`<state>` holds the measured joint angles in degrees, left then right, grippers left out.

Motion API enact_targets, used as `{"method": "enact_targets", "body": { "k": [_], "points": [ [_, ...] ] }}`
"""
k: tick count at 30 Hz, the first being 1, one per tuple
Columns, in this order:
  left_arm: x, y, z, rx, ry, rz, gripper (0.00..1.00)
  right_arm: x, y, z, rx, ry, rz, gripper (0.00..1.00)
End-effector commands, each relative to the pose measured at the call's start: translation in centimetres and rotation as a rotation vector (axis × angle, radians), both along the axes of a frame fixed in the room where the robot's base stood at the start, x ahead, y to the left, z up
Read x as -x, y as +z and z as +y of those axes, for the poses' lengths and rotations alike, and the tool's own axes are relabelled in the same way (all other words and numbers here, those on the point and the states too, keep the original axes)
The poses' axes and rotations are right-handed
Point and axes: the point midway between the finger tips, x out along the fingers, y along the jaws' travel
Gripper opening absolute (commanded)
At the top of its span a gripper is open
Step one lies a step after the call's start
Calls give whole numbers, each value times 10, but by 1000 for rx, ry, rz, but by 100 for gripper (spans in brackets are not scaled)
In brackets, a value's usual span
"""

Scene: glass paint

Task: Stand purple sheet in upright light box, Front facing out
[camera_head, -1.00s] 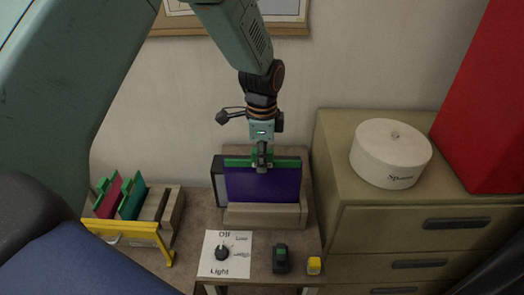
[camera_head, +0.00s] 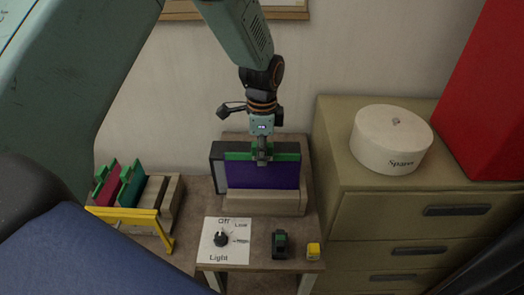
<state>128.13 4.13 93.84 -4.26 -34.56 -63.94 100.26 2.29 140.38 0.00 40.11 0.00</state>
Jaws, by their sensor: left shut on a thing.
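The purple sheet (camera_head: 262,175) stands upright with a green strip (camera_head: 287,157) along its top edge. It is at the front of the light box (camera_head: 219,172), whose dark side and pale base ledge (camera_head: 264,206) show. The sheet's lower edge is hidden behind the ledge. My left gripper (camera_head: 262,157) comes down from above and is shut on the green strip at its middle. I cannot read any front mark on the sheet. My right gripper is not in view.
A rack (camera_head: 160,214) with a yellow front bar holds red and teal sheets at the left. A drawer cabinet (camera_head: 340,150) bearing a round white box (camera_head: 390,140) stands right.

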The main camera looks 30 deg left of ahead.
Motion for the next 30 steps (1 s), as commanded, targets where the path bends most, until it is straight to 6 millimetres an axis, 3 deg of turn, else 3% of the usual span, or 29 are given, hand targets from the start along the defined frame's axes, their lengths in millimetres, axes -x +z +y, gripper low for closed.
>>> {"method": "enact_targets", "body": {
  "k": [22, 23, 30],
  "points": [
    [-6, -6, 3, 0, 0, -1, 0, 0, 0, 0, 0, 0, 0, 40],
    [-6, -6, 3, 0, 0, -1, 22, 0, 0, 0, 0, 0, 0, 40],
    [-5, -7, 3, 0, 0, 2, 43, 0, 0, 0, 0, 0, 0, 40]
  ]
}}
